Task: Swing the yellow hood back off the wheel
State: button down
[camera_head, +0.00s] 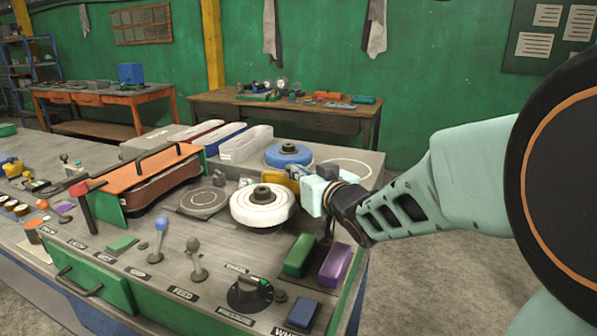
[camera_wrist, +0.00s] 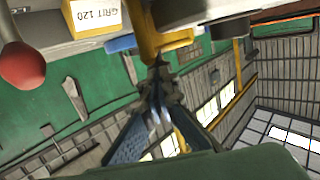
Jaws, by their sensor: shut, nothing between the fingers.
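A yellow part, seemingly the hood (camera_head: 279,184), shows in the head view behind the right rear of the white wheel (camera_head: 255,212). My gripper partly hides it. The white wheel lies flat with a dark hub, its top largely bare. In the wrist view a yellow piece (camera_wrist: 145,32) with a short arm to the right hangs just beyond my fingertips. My gripper (camera_head: 296,173) is at the yellow part, on the right side of the wheel. Its fingers (camera_wrist: 159,72) are closed together with nothing between them. I cannot tell whether the tips touch the yellow piece.
A blue wheel (camera_head: 288,153) stands behind the white one. Green (camera_head: 300,254) and purple (camera_head: 335,264) blocks lie at the front right of the bench. Upright levers (camera_head: 196,258) and a black knob (camera_head: 249,292) stand in front. An orange-covered belt unit (camera_head: 150,180) is at left.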

dwell(0.4)
jog(key=shift+b+x, duration=0.35)
jog(key=shift+x, duration=0.85)
jog(key=shift+r, duration=0.2)
